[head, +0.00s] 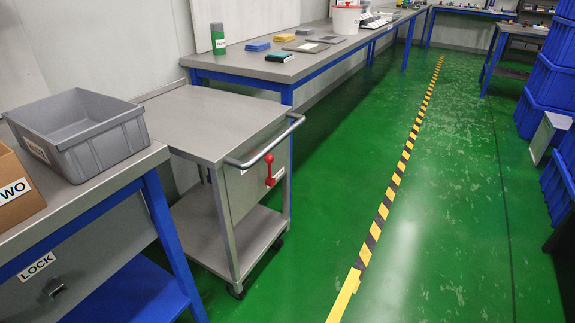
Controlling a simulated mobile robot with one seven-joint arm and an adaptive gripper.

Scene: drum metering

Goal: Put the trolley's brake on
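The trolley (215,118) is a grey metal cart with a flat empty top, a lower shelf (205,232) and castors. It stands between two blue-legged benches. A grey push handle (268,146) runs along its front end. A red lever (269,170) with a round knob at its upper end is mounted on the end panel below the handle. It stands close to upright. A label beside the lever is partly hidden and cannot be read. My gripper is not in view.
A grey bin (82,133) and a cardboard box (15,186) sit on the near-left bench, which carries a LOCK label (36,266). Blue crates (550,85) stack at the right. Green floor (440,200) in front of the trolley is clear, with a yellow-black stripe (384,209).

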